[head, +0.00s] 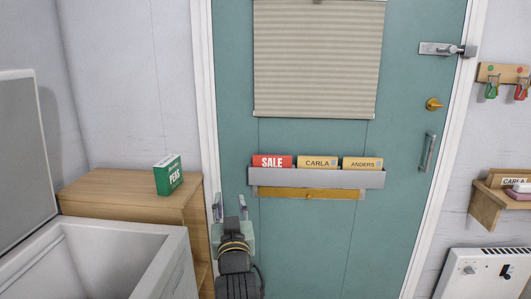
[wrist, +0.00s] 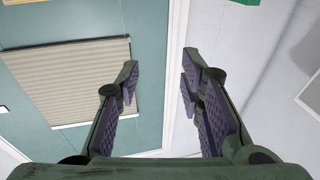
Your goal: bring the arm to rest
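My gripper (head: 230,207) is raised in front of the left part of the teal door (head: 300,237) in the head view, with its fingers pointing up. In the wrist view my gripper (wrist: 160,80) has its two fingers spread apart, with nothing between them. The door and its pleated blind (wrist: 85,80) show behind the fingers there. My arm comes up from the bottom edge of the head view. Whether the gripper touches the door cannot be told.
A grey rack (head: 375,179) with several cards hangs on the door. A green PEAS box (head: 168,176) stands on a wooden cabinet (head: 110,190). An open white chest (head: 150,262) is at the lower left. A white heater (head: 485,275) and a wooden shelf (head: 485,205) are at right.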

